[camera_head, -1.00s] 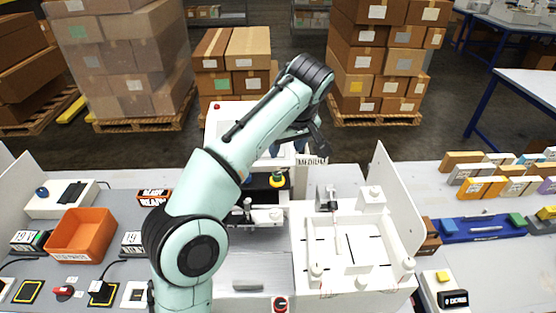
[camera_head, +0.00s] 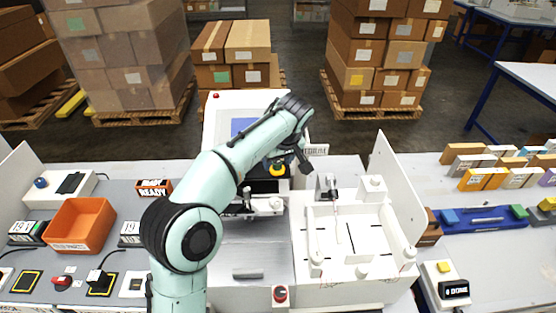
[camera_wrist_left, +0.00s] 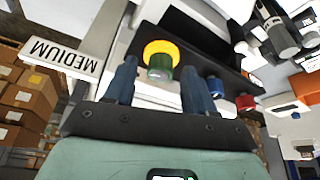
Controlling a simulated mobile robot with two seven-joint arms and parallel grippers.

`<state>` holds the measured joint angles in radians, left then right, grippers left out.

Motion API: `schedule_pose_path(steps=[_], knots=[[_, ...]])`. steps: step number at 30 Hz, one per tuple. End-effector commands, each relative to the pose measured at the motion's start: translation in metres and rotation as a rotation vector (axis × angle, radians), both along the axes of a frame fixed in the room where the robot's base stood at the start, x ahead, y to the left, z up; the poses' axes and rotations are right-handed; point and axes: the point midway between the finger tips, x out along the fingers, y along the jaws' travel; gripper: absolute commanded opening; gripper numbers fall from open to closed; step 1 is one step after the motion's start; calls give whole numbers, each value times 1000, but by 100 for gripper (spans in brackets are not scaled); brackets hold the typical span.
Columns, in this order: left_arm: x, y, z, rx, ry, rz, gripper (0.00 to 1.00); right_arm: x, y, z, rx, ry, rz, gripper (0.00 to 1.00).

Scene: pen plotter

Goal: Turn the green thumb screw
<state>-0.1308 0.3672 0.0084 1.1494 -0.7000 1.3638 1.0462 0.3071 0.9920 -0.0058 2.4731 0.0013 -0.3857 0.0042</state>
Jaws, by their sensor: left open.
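The green thumb screw (camera_wrist_left: 160,66), with a yellow-orange cap, stands on a dark strip of the machine in the left wrist view. It also shows in the head view (camera_head: 278,169), just below my left gripper (camera_head: 288,160). In the left wrist view my left gripper (camera_wrist_left: 158,76) is open, with one blue finger on each side of the screw in the picture. I see no contact between the fingers and the screw. A blue screw (camera_wrist_left: 215,86) and a red screw (camera_wrist_left: 245,101) sit to the right on the same strip. My right gripper is not in view.
A MEDIUM label (camera_wrist_left: 65,58) is left of the screw in the left wrist view. A screen (camera_head: 243,126) stands behind the strip. A white open tray (camera_head: 350,240) is to the right, and an orange bin (camera_head: 82,225) is far left.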

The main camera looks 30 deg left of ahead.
Motion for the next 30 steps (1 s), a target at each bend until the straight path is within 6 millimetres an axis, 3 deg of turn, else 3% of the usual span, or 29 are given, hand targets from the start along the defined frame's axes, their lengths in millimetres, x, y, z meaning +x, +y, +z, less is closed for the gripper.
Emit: schedule_pose_path(steps=[5, 10, 20, 30], knots=[[0, 0, 0, 0, 0, 0, 55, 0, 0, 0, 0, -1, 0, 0], [0, 0, 0, 0, 0, 0, 0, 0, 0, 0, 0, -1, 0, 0], [0, 0, 1, 0, -1, -30, 0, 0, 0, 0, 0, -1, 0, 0], [-1, 2, 1, -1, -1, -233, 0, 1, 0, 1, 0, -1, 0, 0]])
